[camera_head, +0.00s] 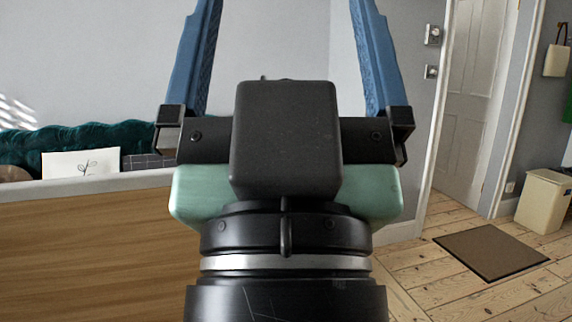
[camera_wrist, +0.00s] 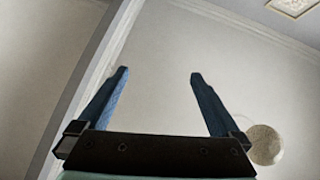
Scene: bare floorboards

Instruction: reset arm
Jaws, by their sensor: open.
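My gripper (camera_head: 283,40) fills the middle of the head view, raised and pointing up. Its two blue fingers stand wide apart with only wall between them, and their tips run out of the top of the picture. In the wrist view my gripper (camera_wrist: 158,75) is also open, with nothing between the fingers. Behind it there is a pale ceiling and wall.
A wooden panel (camera_head: 90,250) with a pale top edge stands at the left, with a green tufted cushion or headboard (camera_head: 75,140) behind it. At the right are a white door (camera_head: 475,110), a brown mat (camera_head: 490,254) and a cream bin (camera_head: 543,200) on floorboards. A round pale lamp (camera_wrist: 264,145) shows in the wrist view.

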